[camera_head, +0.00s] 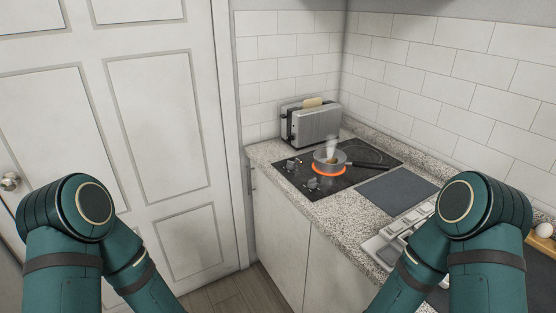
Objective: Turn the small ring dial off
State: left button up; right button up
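A black cooktop (356,159) is set into the speckled counter. Dials stand along its front edge: a pair near the far left corner (293,163) and another pair nearer to me (314,184). Their settings and which one is the small ring dial are too small to tell. A grey pan (329,163) with a dark handle sits on a ring that glows orange (328,171), and steam rises from it. My two teal arms show at the lower left and lower right, away from the cooktop. Neither gripper is in view.
A silver toaster (315,124) with bread in it stands behind the cooktop. A dark grey board (397,190) lies right of it. A light tray (384,252) and an egg (544,230) are nearer me. A white door (160,120) is at left.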

aim_at(290, 165)
jog(key=i+j, duration=0.15)
jog(key=j, duration=0.15)
jog(key=i+j, duration=0.35)
jog(key=j, duration=0.25)
jog(key=i+j+z, duration=0.1)
jog(key=j, duration=0.2)
jog(key=i+j+z, duration=0.2)
jog(key=j, duration=0.4)
jog(key=i, duration=0.1)
